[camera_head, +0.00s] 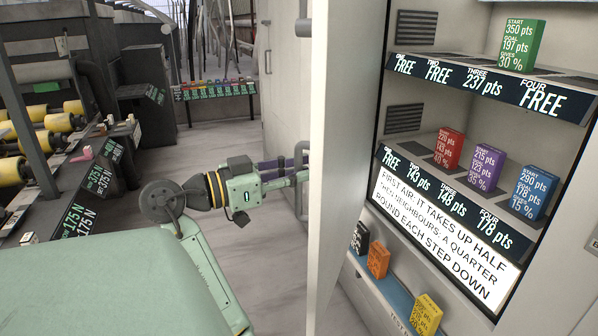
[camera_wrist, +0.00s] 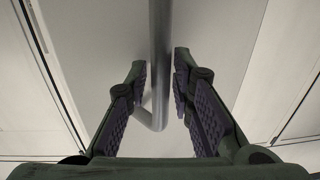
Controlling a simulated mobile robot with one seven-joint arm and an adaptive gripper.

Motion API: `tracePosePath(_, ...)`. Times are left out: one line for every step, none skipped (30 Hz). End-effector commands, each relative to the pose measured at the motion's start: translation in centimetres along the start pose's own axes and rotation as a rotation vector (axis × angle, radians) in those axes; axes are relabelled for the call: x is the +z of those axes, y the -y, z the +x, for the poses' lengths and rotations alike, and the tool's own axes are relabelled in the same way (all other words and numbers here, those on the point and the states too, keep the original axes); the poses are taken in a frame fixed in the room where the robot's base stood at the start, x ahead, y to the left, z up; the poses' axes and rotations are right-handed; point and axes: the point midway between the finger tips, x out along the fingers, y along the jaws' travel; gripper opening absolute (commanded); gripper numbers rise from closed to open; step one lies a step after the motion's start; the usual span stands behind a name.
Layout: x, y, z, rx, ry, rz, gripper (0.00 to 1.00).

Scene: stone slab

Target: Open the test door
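A pale door (camera_head: 342,120) stands nearly edge-on in the middle of the head view, beside an open-fronted cabinet whose shelves show to its right. A grey metal bar handle (camera_head: 303,28) is on the door's left side; its lower part is partly hidden by my gripper. My gripper (camera_head: 300,168) reaches to the handle from the left. In the wrist view, the handle (camera_wrist: 160,55) runs upright between the two fingers of my gripper (camera_wrist: 158,68), with the pale door face behind it. The fingers are apart; a gap shows on the left of the bar, and contact on the right is unclear.
Shelves (camera_head: 485,90) with coloured boxes and price labels fill the right. A blue lower ledge (camera_head: 398,297) carries more boxes. A bench with yellow rollers (camera_head: 58,122) stands at left. Grey floor (camera_head: 270,270) is free between the bench and door.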

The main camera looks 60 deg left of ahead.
Motion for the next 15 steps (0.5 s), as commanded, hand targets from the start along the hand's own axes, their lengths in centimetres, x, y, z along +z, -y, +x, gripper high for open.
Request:
tracePosePath(0.0,-0.02,0.01,0.0,0.0,0.001,0.27)
tracePosePath(0.0,-0.02,0.01,0.0,0.0,0.001,0.29)
tracePosePath(0.0,-0.02,0.02,0.001,0.0,0.001,0.32)
tracePosePath(0.0,-0.02,0.02,0.001,0.0,0.001,0.33)
tracePosePath(0.01,-0.02,0.02,0.001,0.0,0.001,0.33)
tracePosePath(0.01,-0.03,0.02,0.001,0.0,0.001,0.33)
tracePosePath(0.01,-0.03,0.02,0.001,0.0,0.001,0.33)
tracePosePath(0.01,-0.03,0.02,0.001,0.0,0.001,0.33)
tracePosePath(0.01,-0.03,0.02,0.001,0.0,0.001,0.33)
tracePosePath(0.01,-0.03,0.02,0.001,0.0,0.001,0.33)
tracePosePath(0.01,-0.03,0.01,0.001,0.0,0.001,0.33)
tracePosePath(0.01,-0.03,-0.04,0.001,0.0,0.001,0.33)
tracePosePath(0.01,-0.02,-0.13,0.0,0.0,0.001,0.33)
tracePosePath(0.0,-0.01,-0.29,0.0,0.0,0.001,0.33)
tracePosePath(-0.01,0.01,-0.6,-0.001,0.0,0.001,0.33)
